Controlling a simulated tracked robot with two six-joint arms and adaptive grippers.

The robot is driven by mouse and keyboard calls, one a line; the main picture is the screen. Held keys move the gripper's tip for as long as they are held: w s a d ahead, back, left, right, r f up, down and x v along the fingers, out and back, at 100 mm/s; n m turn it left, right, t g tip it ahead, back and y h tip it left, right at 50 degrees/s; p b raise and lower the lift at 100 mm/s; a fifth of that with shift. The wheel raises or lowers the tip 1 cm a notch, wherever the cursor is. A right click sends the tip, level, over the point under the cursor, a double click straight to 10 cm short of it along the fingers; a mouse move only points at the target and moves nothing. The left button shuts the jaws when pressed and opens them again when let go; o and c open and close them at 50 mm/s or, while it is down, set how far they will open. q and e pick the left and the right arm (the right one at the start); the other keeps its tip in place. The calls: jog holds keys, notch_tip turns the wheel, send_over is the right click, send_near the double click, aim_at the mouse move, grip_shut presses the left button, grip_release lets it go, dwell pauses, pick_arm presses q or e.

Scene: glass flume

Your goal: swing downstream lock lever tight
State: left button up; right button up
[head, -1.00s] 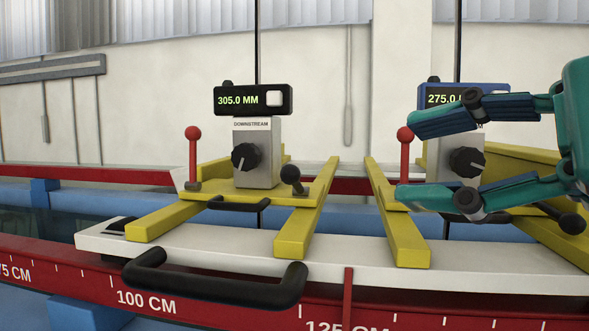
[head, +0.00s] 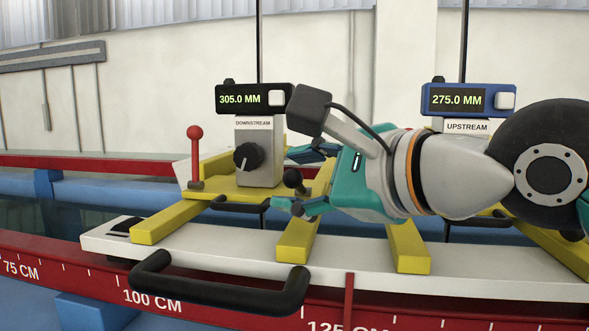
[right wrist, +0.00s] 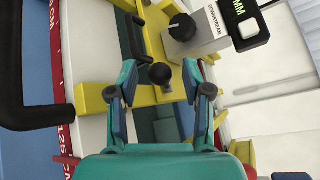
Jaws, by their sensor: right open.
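The downstream carriage carries a grey block marked DOWNSTREAM (head: 258,140) on a yellow frame (head: 175,221). A short black ball-topped lever (head: 293,179) stands right of the block; its ball (right wrist: 160,75) also shows in the right wrist view. A red-knobbed lever (head: 195,155) stands upright left of the block. I cannot tell by label which is the lock lever. My right gripper (head: 292,180) is open, its fingers on either side of the black-balled lever, with a gap to each finger in the right wrist view. My left gripper is not in view.
A black dial knob (head: 247,157) is on the block, under the 305.0 MM display (head: 240,99). A black handle (head: 215,280) is in front. A red scale rail (head: 60,268) runs along the front.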

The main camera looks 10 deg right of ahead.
jog(key=shift+w+a+f, duration=0.15)
jog(key=shift+w+a, duration=0.2)
jog(key=shift+w, duration=0.25)
grip_shut()
